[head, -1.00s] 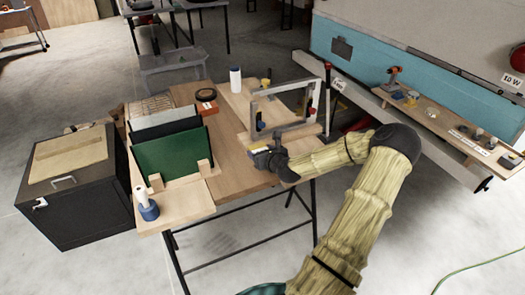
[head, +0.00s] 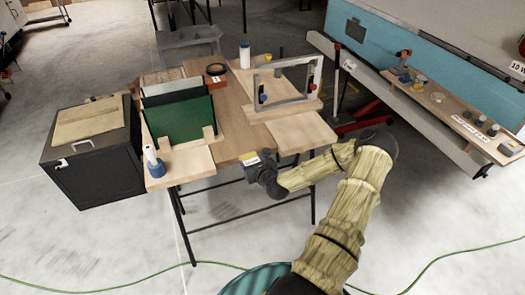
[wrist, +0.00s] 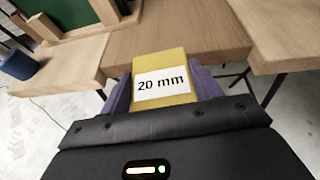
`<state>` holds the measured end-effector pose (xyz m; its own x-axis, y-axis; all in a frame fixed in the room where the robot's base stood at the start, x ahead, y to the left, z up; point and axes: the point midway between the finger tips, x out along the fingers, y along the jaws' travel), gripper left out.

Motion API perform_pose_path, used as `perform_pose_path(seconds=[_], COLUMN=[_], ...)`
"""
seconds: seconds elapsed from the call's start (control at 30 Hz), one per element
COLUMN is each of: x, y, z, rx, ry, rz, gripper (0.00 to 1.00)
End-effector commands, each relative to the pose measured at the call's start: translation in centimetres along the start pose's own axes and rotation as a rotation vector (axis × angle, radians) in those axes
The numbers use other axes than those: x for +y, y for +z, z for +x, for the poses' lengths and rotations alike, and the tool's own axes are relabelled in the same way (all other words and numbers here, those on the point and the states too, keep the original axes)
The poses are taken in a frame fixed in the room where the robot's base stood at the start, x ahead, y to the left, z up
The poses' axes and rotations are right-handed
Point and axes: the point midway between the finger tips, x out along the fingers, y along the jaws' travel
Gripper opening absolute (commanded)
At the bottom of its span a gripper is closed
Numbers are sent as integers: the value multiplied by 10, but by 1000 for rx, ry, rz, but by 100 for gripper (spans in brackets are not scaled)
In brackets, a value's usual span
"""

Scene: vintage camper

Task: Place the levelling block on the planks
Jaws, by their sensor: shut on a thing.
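The levelling block is a yellow block (wrist: 178,62) with a white "20 mm" label. My gripper (wrist: 165,90) is shut on it, with purple fingers on both sides. In the head view the block (head: 250,158) and my gripper (head: 258,166) are at the front edge of the wooden table. I cannot tell the exact height of the block above the top. Pale planks lie at the table's front left (head: 180,166) and front right (head: 303,133), with the browner tabletop (head: 232,143) between them. The block appears apart from both pale planks.
A blue-based bottle (head: 153,170) stands on the left plank, beside a rack of green and dark panels (head: 185,127). A grey metal frame (head: 285,95) stands upright at the back right. A black cabinet (head: 95,160) is left of the table. The floor in front is open.

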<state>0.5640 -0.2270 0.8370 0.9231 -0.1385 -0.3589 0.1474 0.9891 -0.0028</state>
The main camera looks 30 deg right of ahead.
Motion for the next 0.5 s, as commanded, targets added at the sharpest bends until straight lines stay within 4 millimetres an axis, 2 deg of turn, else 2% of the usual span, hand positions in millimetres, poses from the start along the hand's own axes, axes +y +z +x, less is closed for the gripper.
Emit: perform_pose_path(seconds=[0.27, 0.37, 0.5], x=[71, 107, 158], y=[-42, -63, -94], z=[-7, -17, -40], rx=[2, 5, 14], ry=[53, 76, 110], rz=[-13, -20, -32], gripper=[33, 33, 33])
